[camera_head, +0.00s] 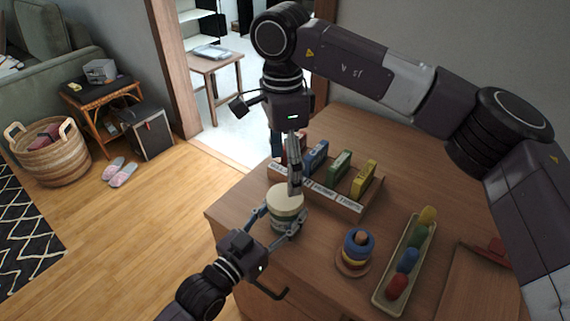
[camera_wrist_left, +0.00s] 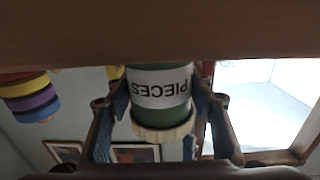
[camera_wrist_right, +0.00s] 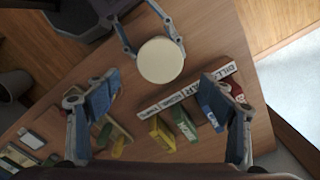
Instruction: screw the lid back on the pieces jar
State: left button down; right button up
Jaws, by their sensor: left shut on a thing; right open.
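The pieces jar (camera_head: 286,221) is green with a white PIECES label, and stands upright near the table's near-left corner. Its round cream lid (camera_head: 286,193) sits on top; I cannot tell how tightly. In the left wrist view the jar (camera_wrist_left: 160,88) appears upside down, with the lid (camera_wrist_left: 163,132) at its lower end. My left gripper (camera_head: 281,222) is shut around the jar's body. My right gripper (camera_head: 295,185) points down over the jar's far side. In the right wrist view the right gripper (camera_wrist_right: 158,98) is open and empty, with the lid (camera_wrist_right: 160,60) beyond its fingertips.
A labelled wooden rack (camera_head: 345,207) with coloured blocks stands close behind the jar. A ring stacker (camera_head: 357,249) and a long tray (camera_head: 380,297) of coloured pieces are to the right. A red object (camera_head: 488,252) lies farther right. The tabletop behind the rack is clear.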

aim_at(285, 196)
jog(key=shift+r+n, duration=0.1)
jog(key=shift+n, duration=1.4)
jog(key=shift+f, duration=4)
